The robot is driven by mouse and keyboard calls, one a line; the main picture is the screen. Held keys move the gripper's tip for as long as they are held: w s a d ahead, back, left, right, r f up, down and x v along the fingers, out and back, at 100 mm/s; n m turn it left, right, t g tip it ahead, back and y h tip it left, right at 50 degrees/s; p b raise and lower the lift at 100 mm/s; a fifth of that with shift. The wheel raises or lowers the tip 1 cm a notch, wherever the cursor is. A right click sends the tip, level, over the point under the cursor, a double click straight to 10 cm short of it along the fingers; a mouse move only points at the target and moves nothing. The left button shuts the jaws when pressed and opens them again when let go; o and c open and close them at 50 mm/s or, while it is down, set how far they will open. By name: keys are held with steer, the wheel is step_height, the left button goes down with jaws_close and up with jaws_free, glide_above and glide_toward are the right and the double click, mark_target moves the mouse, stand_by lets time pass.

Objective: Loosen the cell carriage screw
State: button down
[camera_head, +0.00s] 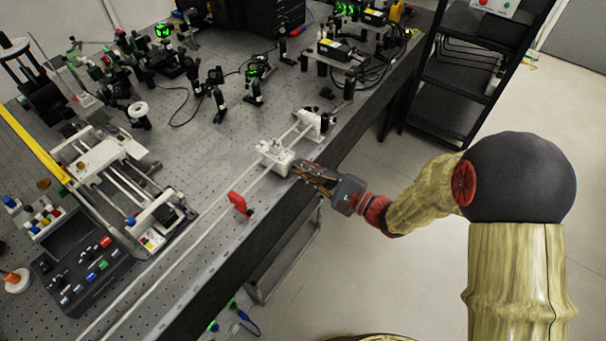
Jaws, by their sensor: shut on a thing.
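The white cell carriage (274,156) sits on a pair of pale rails (222,212) along the front edge of the optical bench. My gripper (298,168) reaches in from the right at the bench edge, with its fingertips against the carriage's right side. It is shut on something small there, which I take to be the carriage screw. The fingers hide the screw, so I cannot see its shape or how far it is turned.
A white end block (312,122) holds the rails' far end. Several optic mounts and cables crowd the back of the bench (205,160). A black shelf rack (455,85) stands at the right; the floor between is clear.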

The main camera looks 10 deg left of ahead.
steer(key=shift+f+n+b, duration=0.1)
steer(key=shift+n+b, duration=0.45)
steer(key=shift+n, duration=0.05)
steer(key=c, duration=2.1)
jaws_free()
steer(key=shift+n, duration=0.3)
steer(key=shift+d, duration=0.1)
steer(key=v, duration=1.2)
